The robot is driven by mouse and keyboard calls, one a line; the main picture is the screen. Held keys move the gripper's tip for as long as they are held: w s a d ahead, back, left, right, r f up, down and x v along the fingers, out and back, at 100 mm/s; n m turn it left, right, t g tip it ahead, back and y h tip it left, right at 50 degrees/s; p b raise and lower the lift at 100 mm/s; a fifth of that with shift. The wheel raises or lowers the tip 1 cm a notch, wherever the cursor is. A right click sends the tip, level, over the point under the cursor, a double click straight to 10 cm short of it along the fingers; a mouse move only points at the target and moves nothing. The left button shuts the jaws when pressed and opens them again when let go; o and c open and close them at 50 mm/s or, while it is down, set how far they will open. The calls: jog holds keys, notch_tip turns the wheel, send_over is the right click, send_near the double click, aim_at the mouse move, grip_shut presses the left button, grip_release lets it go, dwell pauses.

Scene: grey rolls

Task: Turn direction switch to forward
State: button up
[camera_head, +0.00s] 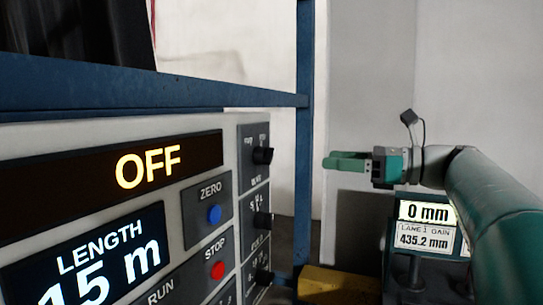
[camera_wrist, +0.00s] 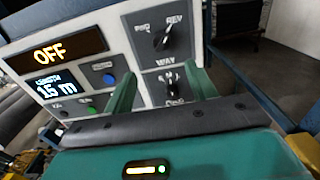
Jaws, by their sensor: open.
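The direction switch is a black rotary knob (camera_wrist: 161,39) at the top right of the control panel in the wrist view, with FWD at its upper left, REV at its upper right and WAY below. Its pointer appears tilted up and right, towards REV. In the head view the knob (camera_head: 262,155) shows side-on and its labels are hard to read. My gripper (camera_head: 331,162) is open and empty, to the right of the panel and apart from it. In the wrist view its green fingers (camera_wrist: 163,84) point at the panel, below the direction knob, with a second knob (camera_wrist: 171,84) between them.
The panel has a lit OFF display (camera_head: 148,167), a LENGTH display (camera_head: 105,258), a blue ZERO button (camera_head: 214,214) and a red STOP button (camera_head: 218,270). A blue frame post (camera_head: 304,140) stands beside the panel. A measuring display (camera_head: 427,228) stands at the lower right.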

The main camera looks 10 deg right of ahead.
aim_at(272, 158)
jog(key=x, duration=1.3)
jog(key=shift+w+a+f, duration=0.2)
jog(key=shift+w+a, duration=0.1)
jog(key=shift+w+f, duration=0.1)
jog(key=shift+w, duration=0.05)
jog(key=shift+c, duration=0.6)
jog(key=c, duration=0.9)
jog(key=shift+o, duration=0.2)
